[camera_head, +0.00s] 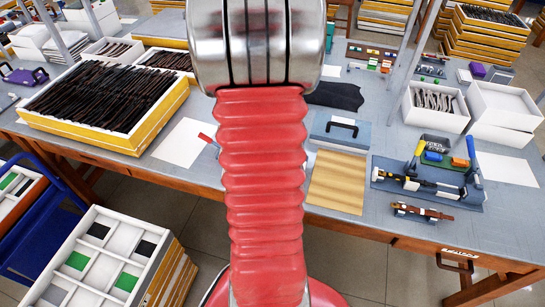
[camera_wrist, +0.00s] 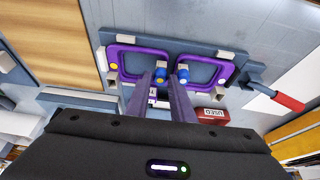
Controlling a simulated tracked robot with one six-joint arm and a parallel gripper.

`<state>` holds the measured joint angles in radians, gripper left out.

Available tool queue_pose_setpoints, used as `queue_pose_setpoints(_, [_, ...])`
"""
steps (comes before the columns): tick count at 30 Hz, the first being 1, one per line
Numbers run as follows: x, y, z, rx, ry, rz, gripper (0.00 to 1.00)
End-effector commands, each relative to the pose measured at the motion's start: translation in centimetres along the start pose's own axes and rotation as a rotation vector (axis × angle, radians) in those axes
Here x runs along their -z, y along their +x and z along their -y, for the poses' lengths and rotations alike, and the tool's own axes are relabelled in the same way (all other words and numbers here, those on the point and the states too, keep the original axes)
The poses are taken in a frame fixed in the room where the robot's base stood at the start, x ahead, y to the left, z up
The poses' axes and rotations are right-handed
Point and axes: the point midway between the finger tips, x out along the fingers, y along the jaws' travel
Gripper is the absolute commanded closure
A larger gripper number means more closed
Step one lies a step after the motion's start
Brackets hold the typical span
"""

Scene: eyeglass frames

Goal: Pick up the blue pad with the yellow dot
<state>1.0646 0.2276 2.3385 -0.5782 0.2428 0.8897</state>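In the wrist view a purple eyeglass frame (camera_wrist: 147,50) lies on a blue-grey fixture (camera_wrist: 165,22) with white blocks. Two small blue pads are by its bridge, a left one (camera_wrist: 161,73) and a right one (camera_wrist: 183,74). The left one seems to carry a yellowish dot; the dots are too small to tell surely. My gripper (camera_wrist: 161,80) has two dark purple-grey fingers, apart, pointing at the bridge area with their tips close to the pads. Nothing is visibly held. In the head view my arm hides the gripper, the frame and the pads.
A wooden board (camera_head: 337,182) and a blue-grey case (camera_head: 340,132) are right of my arm. A crate of dark frames (camera_head: 100,95) stands left.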

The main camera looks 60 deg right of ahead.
Motion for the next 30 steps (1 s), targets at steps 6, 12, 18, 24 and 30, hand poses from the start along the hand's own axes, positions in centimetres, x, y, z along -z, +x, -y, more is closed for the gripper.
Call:
queue_pose_setpoints(6, [0.0, 0.64, 0.01, 0.0, 0.0, 0.0, 0.79])
queue_pose_setpoints(12, [0.0, 0.61, 0.02, 0.001, 0.0, 0.0, 0.79])
queue_pose_setpoints(18, [0.0, 0.6, 0.02, 0.001, 0.0, 0.0, 0.79])
queue_pose_setpoints(24, [-0.01, 0.59, 0.01, 0.0, 0.0, 0.0, 0.89])
queue_pose_setpoints(30, [0.0, 0.59, 0.0, 0.0, 0.0, 0.0, 1.0])
